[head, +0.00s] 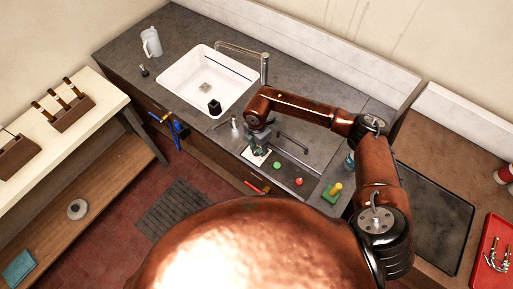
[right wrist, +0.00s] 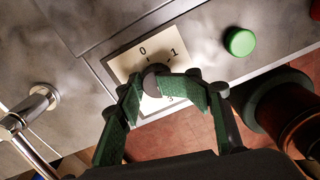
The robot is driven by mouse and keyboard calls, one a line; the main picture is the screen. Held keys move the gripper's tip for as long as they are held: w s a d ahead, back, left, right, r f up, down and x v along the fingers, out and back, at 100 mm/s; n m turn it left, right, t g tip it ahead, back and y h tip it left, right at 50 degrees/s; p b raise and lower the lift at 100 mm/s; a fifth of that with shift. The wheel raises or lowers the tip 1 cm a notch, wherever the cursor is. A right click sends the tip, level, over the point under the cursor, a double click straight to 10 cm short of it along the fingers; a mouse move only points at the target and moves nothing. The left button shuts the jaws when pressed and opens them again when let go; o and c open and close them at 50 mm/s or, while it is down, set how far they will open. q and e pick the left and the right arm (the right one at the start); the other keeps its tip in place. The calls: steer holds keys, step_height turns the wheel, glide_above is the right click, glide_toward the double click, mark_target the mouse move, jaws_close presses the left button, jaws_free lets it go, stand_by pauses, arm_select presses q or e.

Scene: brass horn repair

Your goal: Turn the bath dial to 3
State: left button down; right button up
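The bath dial is a small dark round knob (right wrist: 155,74) on a pale plate (right wrist: 128,62) set in the dark counter. The numbers 0 and 1 show on the plate, and a partly covered 3 shows below the knob. Where the dial points cannot be read. My right gripper (right wrist: 150,84), with green finger pads, has its fingertips on either side of the knob and appears closed on it. In the head view the right gripper (head: 259,146) is over the plate (head: 257,157), hiding the dial. My left gripper is not in view.
A green button (head: 277,166) and a red button (head: 299,181) sit right of the plate, with a green-and-yellow block (head: 332,192) beyond. A white sink (head: 190,72) with a tap (head: 262,66) lies to the left. A metal rod (right wrist: 28,117) is left in the wrist view.

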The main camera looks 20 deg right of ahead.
steer(key=shift+o, duration=1)
steer(key=shift+a+r, duration=0.1)
steer(key=shift+a, duration=0.05)
steer(key=shift+w+r, duration=0.1)
steer(key=shift+r, duration=0.05)
steer(key=shift+r, duration=0.35)
step_height(320, 180, up, 11)
